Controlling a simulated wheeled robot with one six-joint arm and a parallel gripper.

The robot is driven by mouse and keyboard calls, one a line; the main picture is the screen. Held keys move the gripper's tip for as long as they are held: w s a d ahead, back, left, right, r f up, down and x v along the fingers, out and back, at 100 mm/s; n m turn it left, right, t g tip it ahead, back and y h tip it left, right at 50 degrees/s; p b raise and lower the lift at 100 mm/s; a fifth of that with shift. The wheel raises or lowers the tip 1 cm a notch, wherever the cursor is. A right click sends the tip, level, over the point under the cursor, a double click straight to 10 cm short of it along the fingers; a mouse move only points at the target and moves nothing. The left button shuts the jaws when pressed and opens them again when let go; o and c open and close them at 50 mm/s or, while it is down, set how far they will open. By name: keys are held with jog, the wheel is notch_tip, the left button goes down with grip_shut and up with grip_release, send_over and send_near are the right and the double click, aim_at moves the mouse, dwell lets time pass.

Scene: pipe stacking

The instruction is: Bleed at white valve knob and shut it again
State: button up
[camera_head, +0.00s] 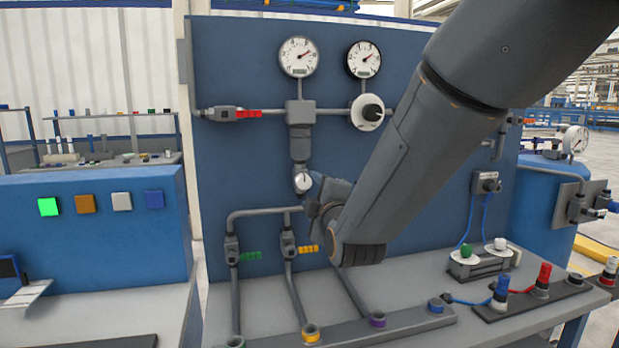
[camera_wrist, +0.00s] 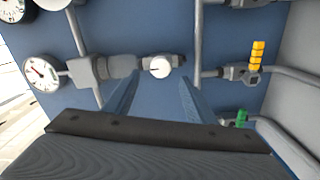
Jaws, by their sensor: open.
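The white valve knob (camera_head: 302,182) is small and round, on the grey fitting at the lower end of the vertical pipe on the blue panel. It also shows in the wrist view (camera_wrist: 159,67), just ahead of my fingers. My gripper (camera_head: 316,187) reaches in from the right, close beside the knob. In the wrist view my gripper (camera_wrist: 157,80) is open, its two fingers to either side of the knob in the picture. I cannot tell whether they touch it.
Two dial gauges (camera_head: 298,57) (camera_head: 364,60) sit above. A red valve handle (camera_head: 248,114) is at left. A green handle (camera_head: 250,255) and a yellow handle (camera_head: 307,249) sit on the pipes below. A white disc with a black knob (camera_head: 368,112) is right of the vertical pipe.

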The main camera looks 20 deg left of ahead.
aim_at(305, 183)
jog(key=shift+w+a+f+m+p, duration=0.1)
jog(key=shift+w+a+m+p, duration=0.8)
jog(key=shift+m+p, duration=1.25)
jog(key=shift+w+a+r+m+p, duration=0.1)
jog(key=shift+w+a+m+p, duration=0.35)
jog(key=shift+w+m+p, duration=1.25)
jog(key=shift+w+a+f+m+p, duration=0.1)
jog(key=shift+w+a+m+p, duration=0.55)
jog(key=shift+m+p, duration=1.9)
jog(key=shift+n+p, duration=0.35)
jog(key=shift+n, duration=0.05)
jog(key=c, duration=1)
jog(key=shift+c, duration=0.2)
